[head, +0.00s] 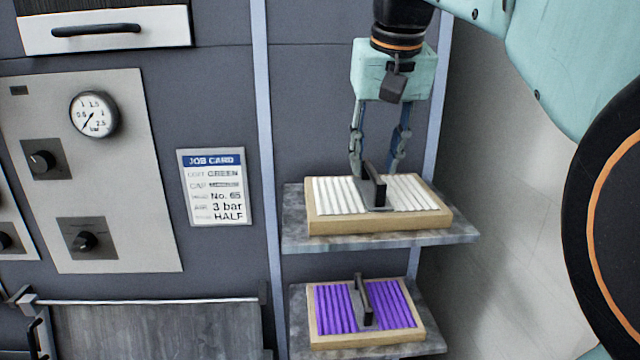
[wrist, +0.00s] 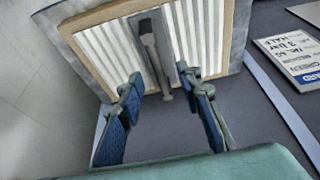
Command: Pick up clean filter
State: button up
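The clean filter (head: 330,194) has white pleats in a pale wooden frame and a dark upright handle (head: 374,186) at its middle. It lies flat on the upper grey shelf (head: 460,232). My gripper (head: 376,172) points down just above and behind the handle, with its fingers spread apart. In the wrist view the filter (wrist: 100,48) fills the top, and the handle (wrist: 152,50) runs toward the gap between my two blue-padded fingers (wrist: 160,92). The fingers are open and I see no contact with the handle.
A second filter with purple pleats (head: 335,308) and a dark handle lies on the lower shelf (head: 425,342). A job card (head: 215,187) and a panel with a pressure gauge (head: 94,114) and knobs are on the wall to the left. A pale upright post (head: 262,120) stands left of the shelves.

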aim_at(374, 171)
jog(key=shift+x, duration=0.75)
jog(key=shift+s, duration=0.1)
grip_shut()
dwell(0.3)
notch_tip(374, 171, up, 5)
jog(key=p, duration=0.4)
jog(key=shift+p, duration=0.35)
jog(key=shift+r, duration=0.1)
notch_tip(374, 171, up, 2)
jog(key=shift+r+p, duration=0.15)
jog(key=shift+p, duration=1.1)
